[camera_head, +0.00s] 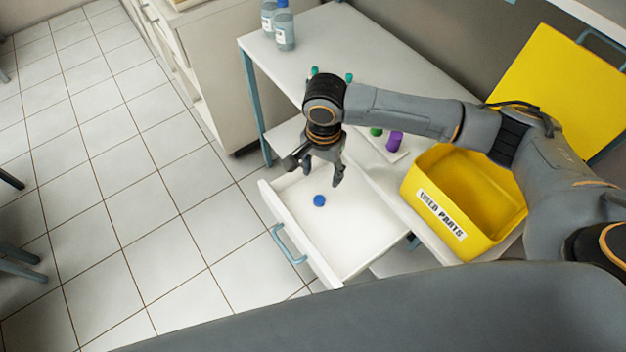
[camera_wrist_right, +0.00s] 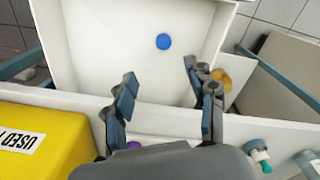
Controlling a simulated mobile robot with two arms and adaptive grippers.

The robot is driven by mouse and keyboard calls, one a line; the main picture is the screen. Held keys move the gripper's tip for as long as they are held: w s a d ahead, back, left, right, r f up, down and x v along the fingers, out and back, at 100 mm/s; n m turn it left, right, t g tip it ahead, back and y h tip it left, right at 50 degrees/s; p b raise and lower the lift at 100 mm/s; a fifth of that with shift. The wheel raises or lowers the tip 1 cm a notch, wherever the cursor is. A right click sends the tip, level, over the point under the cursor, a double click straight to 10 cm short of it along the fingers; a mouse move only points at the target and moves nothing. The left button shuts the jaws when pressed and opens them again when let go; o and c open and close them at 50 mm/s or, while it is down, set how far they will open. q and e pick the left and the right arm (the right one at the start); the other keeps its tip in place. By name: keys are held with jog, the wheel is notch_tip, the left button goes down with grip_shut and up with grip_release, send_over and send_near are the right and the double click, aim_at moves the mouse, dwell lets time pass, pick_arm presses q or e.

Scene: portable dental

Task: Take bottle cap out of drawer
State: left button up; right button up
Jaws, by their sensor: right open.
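A small round blue bottle cap (camera_head: 319,200) lies on the floor of the open white drawer (camera_head: 352,236), which has a blue handle. My right gripper (camera_head: 318,172) is over the drawer, above and close to the cap in the picture. Its two fingers (camera_wrist_right: 160,82) are spread apart with nothing between them. My left gripper is in neither view.
A yellow bin labelled "USED PARTS" (camera_head: 441,215) stands right of the drawer. Bottles (camera_head: 285,30) stand at the table's far end. Green and purple items (camera_head: 394,141) lie on the white table (camera_head: 400,60).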

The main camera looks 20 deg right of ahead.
jog(key=f, duration=0.2)
send_over(319, 200)
jog(key=f, duration=0.5)
jog(key=shift+s+d+f, duration=0.1)
jog(key=shift+s+f, duration=0.1)
jog(key=shift+s, duration=0.05)
jog(key=shift+f, duration=0.35)
jog(key=f, duration=0.4)
jog(key=shift+w+f, duration=0.25)
jog(key=shift+f, duration=0.5)
jog(key=shift+c, duration=0.2)
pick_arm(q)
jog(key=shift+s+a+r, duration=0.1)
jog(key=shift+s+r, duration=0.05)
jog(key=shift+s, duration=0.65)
pick_arm(e)
jog(key=c, duration=0.7)
jog(key=shift+c, duration=0.2)
